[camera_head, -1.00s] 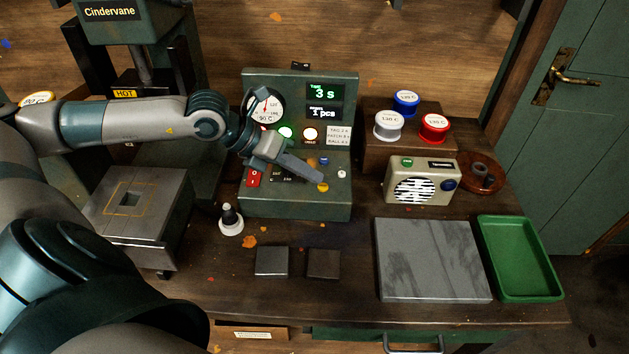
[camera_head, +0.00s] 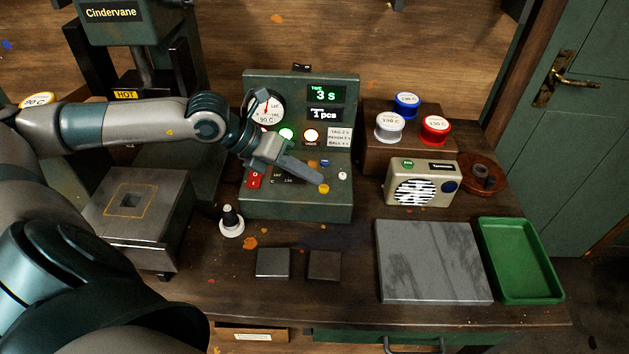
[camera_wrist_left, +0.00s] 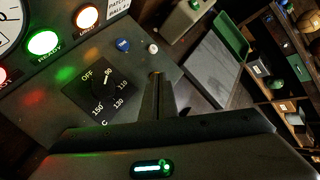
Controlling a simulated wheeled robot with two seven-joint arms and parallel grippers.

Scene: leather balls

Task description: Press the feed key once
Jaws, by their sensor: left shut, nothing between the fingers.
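The control panel (camera_head: 255,190) stands at the back of the bench, with a lit display reading "3 s" and "1 pcs". On it are a blue button (camera_head: 325,162), a yellow button (camera_head: 324,189) and a white button (camera_head: 342,175); no readable label marks the feed key. My left gripper (camera_head: 318,181) is shut and empty, its tip right at the yellow button; I cannot tell whether it touches. In the left wrist view the shut fingers (camera_wrist_left: 158,95) hide the yellow button, while the blue (camera_wrist_left: 123,44) and white (camera_wrist_left: 153,48) buttons show. My right gripper is out of view.
A rotary dial (camera_wrist_left: 100,88) and lit green (camera_wrist_left: 43,42) and orange lamps sit close to my left gripper. Right of the panel are a radio (camera_head: 422,184), a grey slab (camera_head: 432,262) and a green tray (camera_head: 520,258). Two small plates lie in front.

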